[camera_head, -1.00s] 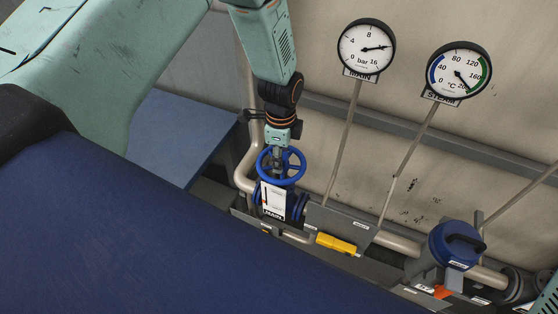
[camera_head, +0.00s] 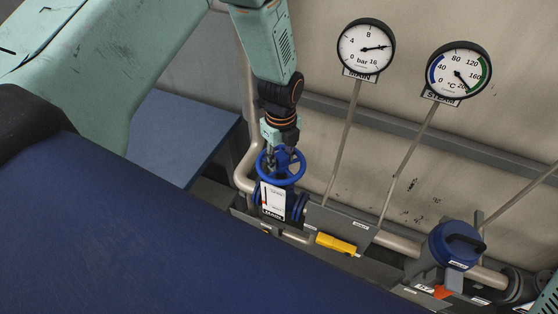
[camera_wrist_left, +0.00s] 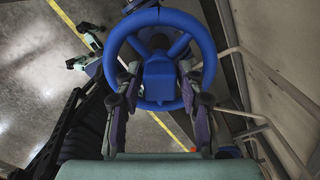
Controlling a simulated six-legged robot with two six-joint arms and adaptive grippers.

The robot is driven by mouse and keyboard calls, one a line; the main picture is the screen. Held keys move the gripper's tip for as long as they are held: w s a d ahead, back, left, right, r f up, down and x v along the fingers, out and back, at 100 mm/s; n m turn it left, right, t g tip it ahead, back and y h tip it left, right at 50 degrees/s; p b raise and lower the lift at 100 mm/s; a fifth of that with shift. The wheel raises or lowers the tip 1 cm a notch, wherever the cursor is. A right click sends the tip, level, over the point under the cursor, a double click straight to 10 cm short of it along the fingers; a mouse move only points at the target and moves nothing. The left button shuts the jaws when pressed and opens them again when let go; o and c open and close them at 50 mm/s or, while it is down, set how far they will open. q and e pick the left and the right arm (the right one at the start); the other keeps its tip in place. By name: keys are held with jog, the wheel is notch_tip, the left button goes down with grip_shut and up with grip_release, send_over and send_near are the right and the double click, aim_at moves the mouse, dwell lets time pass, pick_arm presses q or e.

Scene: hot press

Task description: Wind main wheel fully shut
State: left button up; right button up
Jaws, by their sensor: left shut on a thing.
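The blue main wheel (camera_head: 281,180) sits on top of the valve marked MAIN (camera_head: 273,213) in the head view. My left gripper (camera_head: 283,155) points down onto it from above. In the left wrist view the wheel (camera_wrist_left: 201,38) fills the upper middle, with its blue hub (camera_wrist_left: 158,80) facing me. The two fingers of my left gripper (camera_wrist_left: 162,88) reach in on either side of the hub, inside the rim, and are shut on the wheel. The valve body is partly hidden under the wheel. My right gripper cannot be made out.
A pressure gauge (camera_head: 366,38) and a temperature gauge (camera_head: 459,70) stand against the wall on thin stems. A yellow part (camera_head: 336,243) and a blue capped unit (camera_head: 452,240) lie right of the valve. A beige pipe (camera_head: 246,180) bends close by on the left.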

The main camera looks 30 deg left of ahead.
pick_arm(q)
jog(key=m, duration=0.4)
jog(key=shift+s+f, duration=0.2)
jog(key=shift+s, duration=0.2)
jog(key=o, duration=1)
jog(key=shift+d+r, duration=0.15)
jog(key=shift+c, duration=0.2)
jog(key=shift+w, duration=0.1)
jog(key=shift+w, duration=0.15)
